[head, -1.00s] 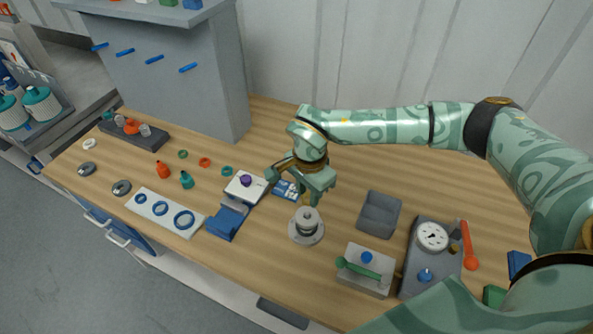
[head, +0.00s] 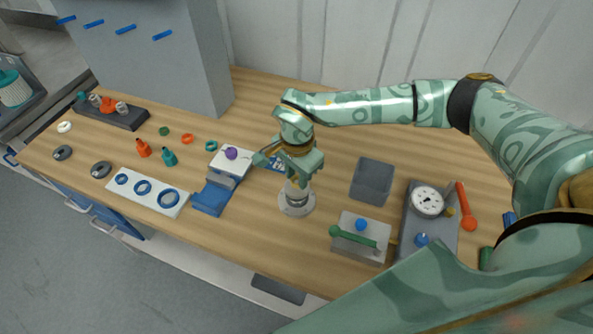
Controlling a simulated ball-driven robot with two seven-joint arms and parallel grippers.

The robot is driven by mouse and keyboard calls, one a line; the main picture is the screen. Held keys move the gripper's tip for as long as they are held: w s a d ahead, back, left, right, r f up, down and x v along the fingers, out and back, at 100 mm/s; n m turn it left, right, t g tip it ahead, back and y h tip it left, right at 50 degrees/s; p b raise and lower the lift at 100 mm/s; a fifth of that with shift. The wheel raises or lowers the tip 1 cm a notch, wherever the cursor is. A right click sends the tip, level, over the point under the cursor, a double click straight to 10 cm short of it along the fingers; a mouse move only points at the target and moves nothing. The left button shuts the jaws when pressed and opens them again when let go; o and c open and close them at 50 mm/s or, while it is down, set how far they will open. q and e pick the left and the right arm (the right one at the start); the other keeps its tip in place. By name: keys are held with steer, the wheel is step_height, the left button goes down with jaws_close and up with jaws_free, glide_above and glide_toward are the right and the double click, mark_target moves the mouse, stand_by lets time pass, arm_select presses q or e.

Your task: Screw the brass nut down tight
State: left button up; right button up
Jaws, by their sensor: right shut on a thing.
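A round grey metal vessel (head: 297,200) stands upright on the wooden bench, on a wide round foot. My right gripper (head: 297,178) points down over the vessel's top and is shut on a small part there. I take this part to be the brass nut; the fingers hide it, so its colour and seating cannot be made out. My left gripper is not in view.
Left of the vessel is a blue and white stand (head: 217,190) with a purple knob. To the right are an empty grey bin (head: 372,181), a block with a green-handled tool (head: 358,238) and a dial gauge (head: 427,201). A white ring board (head: 150,193) lies left.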

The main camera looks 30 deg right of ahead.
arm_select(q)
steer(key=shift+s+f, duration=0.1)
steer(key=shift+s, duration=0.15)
arm_select(e)
steer(key=shift+f, duration=0.15)
steer(key=o, duration=1)
steer(key=shift+o, duration=0.2)
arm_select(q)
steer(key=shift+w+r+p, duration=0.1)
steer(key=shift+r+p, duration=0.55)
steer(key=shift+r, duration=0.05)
arm_select(e)
step_height(320, 180, up, 16)
steer(key=shift+o, duration=0.4)
